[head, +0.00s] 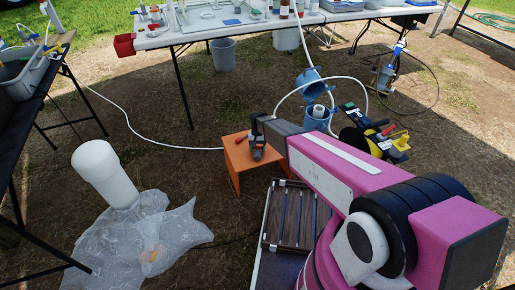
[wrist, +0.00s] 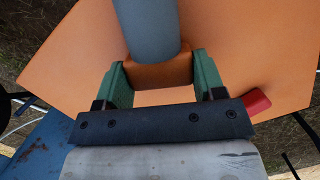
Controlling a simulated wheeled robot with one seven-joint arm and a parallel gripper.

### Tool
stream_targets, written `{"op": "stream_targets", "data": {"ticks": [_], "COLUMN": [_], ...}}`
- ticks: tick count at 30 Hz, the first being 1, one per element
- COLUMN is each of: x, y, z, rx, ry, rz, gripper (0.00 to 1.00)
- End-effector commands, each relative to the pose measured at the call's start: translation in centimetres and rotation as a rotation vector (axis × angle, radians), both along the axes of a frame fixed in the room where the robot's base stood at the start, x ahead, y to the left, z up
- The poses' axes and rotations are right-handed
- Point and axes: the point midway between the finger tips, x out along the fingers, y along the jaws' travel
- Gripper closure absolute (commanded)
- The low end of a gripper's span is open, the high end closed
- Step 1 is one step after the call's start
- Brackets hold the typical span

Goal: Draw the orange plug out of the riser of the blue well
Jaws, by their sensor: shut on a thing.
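My gripper (wrist: 160,78) has green fingers. It is shut on an orange piece (wrist: 156,74) with a grey cylinder (wrist: 152,30) rising from it; I cannot tell for sure whether this is the plug. In the head view my gripper (head: 256,138) is over the orange stool (head: 240,160), with a dark grey cylindrical part (head: 257,154) below it. The blue well (head: 317,119) stands behind and to the right of the stool, with a pale riser (head: 319,111) inside. A blue lid-like part (head: 308,76) is above it. No plug is discernible in the riser at this size.
A red piece (wrist: 257,103) lies beside my gripper on the stool. A white hose (head: 285,96) loops around the well. Yellow-and-black equipment (head: 385,135) stands right of it. A slatted tray (head: 285,222) is in front of the stool. A long white table (head: 205,27) stands behind.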

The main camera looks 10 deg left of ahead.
Motion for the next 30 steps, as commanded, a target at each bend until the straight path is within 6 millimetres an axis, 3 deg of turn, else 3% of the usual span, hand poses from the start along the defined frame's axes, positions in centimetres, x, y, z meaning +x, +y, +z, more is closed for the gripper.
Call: {"op": "stream_targets", "data": {"ticks": [1, 3, 4, 16, 30], "x": [0.0, 0.0, 0.0, 0.2, 1.9], "y": [0.0, 0.0, 0.0, 0.0, 0.3], "z": [-0.1, 0.0, 0.0, 0.9, 8.7], "rx": [0.0, 0.0, 0.0, 0.0, 0.0], "ry": [0.0, 0.0, 0.0, -0.002, -0.001], "rz": [0.0, 0.0, 0.0, 0.0, 0.0], "gripper": [0.34, 0.11, 0.07, 0.07, 0.07]}}
